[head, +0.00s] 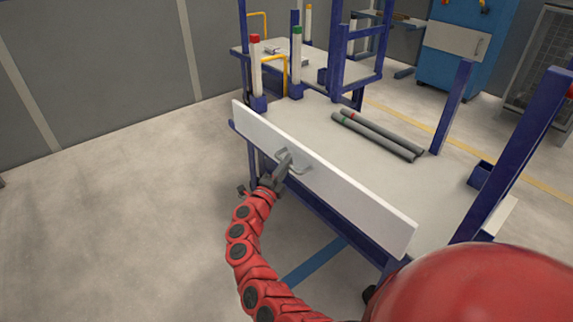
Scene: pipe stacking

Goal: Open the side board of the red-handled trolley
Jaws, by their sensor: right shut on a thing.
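The trolley (440,180) has a blue frame and a pale flat deck. Its white side board (345,190) stands on edge along the near left side of the deck. The fingertips partly cover the handle. I cannot tell how far the board leans. My left gripper is not in view.
Two grey pipes (375,137) lie on the deck behind the board. White posts with a red cap (254,50) and a green cap (297,50) stand at the far end. Another blue-framed trolley and a blue cabinet (460,45) are behind. The floor at left is clear.

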